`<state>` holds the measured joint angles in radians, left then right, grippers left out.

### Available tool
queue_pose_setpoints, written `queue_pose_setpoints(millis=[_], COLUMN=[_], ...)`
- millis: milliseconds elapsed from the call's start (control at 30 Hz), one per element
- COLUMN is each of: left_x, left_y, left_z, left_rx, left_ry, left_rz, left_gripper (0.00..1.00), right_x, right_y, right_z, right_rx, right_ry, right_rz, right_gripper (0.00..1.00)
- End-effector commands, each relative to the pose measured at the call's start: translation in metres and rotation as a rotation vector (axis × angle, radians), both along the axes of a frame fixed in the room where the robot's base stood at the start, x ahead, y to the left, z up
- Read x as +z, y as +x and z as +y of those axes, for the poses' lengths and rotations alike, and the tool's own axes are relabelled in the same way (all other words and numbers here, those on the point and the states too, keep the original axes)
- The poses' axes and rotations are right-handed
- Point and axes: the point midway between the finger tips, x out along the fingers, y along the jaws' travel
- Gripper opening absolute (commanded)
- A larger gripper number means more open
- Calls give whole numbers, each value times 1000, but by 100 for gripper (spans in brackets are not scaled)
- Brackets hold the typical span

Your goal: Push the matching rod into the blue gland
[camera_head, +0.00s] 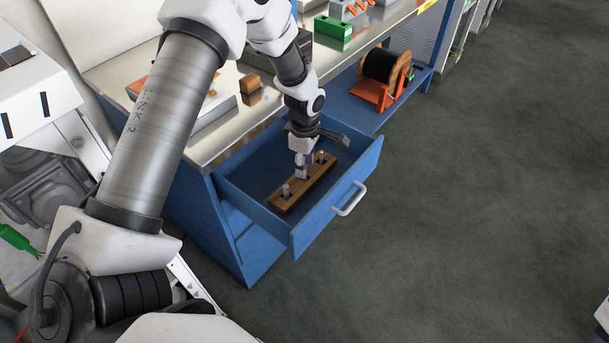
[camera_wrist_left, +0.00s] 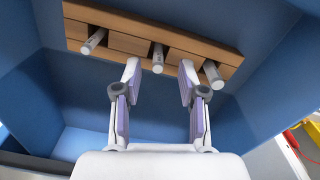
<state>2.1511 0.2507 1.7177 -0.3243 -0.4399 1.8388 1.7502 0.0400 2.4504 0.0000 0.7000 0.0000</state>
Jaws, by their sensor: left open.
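A brown wooden rack (camera_head: 318,182) lies in the open blue drawer. It holds three grey rods standing in slots: a near-left rod (camera_head: 287,191), a far-right rod (camera_head: 320,157), and a middle rod (camera_wrist_left: 158,58) that shows clearly in the left wrist view. My left gripper (camera_head: 304,165) reaches down into the drawer over the rack's middle. In the left wrist view its two fingers (camera_wrist_left: 159,72) are open, with the middle rod's end between them. Whether they touch it I cannot tell. I cannot make out the blue gland. My right gripper is not in view.
The blue drawer (camera_head: 327,222) is pulled out from under a metal-topped bench (camera_head: 215,140). A green box (camera_head: 332,29) and a small brown block (camera_head: 250,83) stand on the bench. A cable reel (camera_head: 386,70) sits on the lower shelf.

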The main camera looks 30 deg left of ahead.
Motion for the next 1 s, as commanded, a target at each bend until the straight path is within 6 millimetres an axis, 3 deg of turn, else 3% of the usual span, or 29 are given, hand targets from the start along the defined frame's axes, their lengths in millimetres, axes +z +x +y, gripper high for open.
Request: queue_pose_setpoints(millis=[100,333,367,467,833,1000], left_x=[-18,-22,-22,-22,-21,1], left_y=[0,0,0,0,0,1], left_z=[0,0,0,0,0,0], left_rx=[-1,-1,-1,-1,-1,-1], left_ry=[1,0,0,0,0,0], left_rz=[1,-1,-1,-1,-1,-5], left_gripper=[41,41,34,0,0,0], right_x=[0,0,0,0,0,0], right_y=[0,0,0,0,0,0], right_z=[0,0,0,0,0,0], right_rx=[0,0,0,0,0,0], right_ry=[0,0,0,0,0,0], right_rz=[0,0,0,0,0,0], right_gripper=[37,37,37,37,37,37])
